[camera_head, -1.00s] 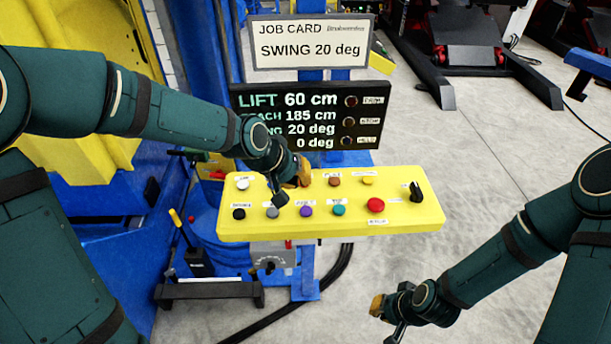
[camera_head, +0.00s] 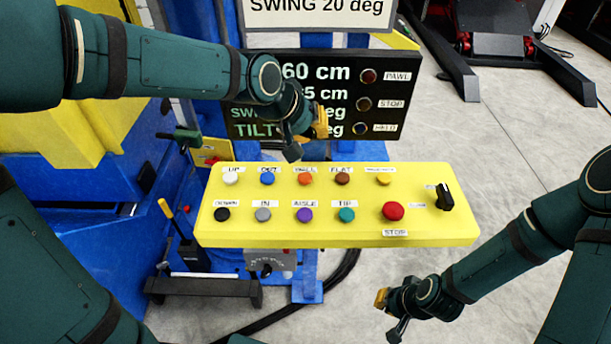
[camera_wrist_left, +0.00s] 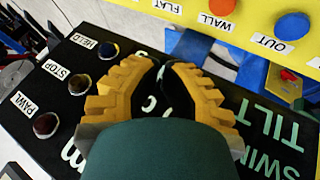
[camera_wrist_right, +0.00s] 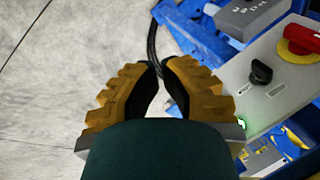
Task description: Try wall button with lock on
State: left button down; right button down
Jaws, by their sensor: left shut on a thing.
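The orange WALL button (camera_head: 305,179) is in the top row of the yellow panel (camera_head: 330,240); it also shows in the left wrist view (camera_wrist_left: 211,26). A black rotary knob (camera_head: 445,197) sits at the panel's right end; its label is too small to read. My left gripper (camera_head: 320,122) is above and behind the panel, before the black display (camera_head: 400,62), apart from the WALL button.
The panel has other buttons, including a red STOP (camera_head: 393,211). PAWL (camera_head: 369,76), STOP and HELD lamps look dark. My left arm hides part of the display. A job card (camera_head: 315,12) reads SWING 20 deg. A grey box with a black knob (camera_wrist_right: 261,72) is beside my right gripper.

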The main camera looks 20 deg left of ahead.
aim_at(305, 179)
pick_arm(q)
jog(key=shift+w+f, duration=0.15)
jog(key=shift+f, duration=0.15)
notch_tip(305, 179, down, 8)
jog(key=b, duration=0.5)
jog(key=shift+r+b, duration=0.25)
jog(key=shift+b, duration=0.15)
jog(key=shift+f+b, duration=0.35)
jog(key=shift+f, duration=0.1)
jog(key=shift+f, duration=0.1)
dwell(0.5)
jog(key=shift+f+b, duration=0.3)
jog(key=shift+b, duration=0.1)
jog(key=shift+f+b, duration=0.45)
jog(key=shift+f, duration=0.05)
dwell(0.5)
jog(key=shift+r, duration=0.2)
jog(key=shift+r+p, duration=0.65)
jog(key=shift+r, duration=0.1)
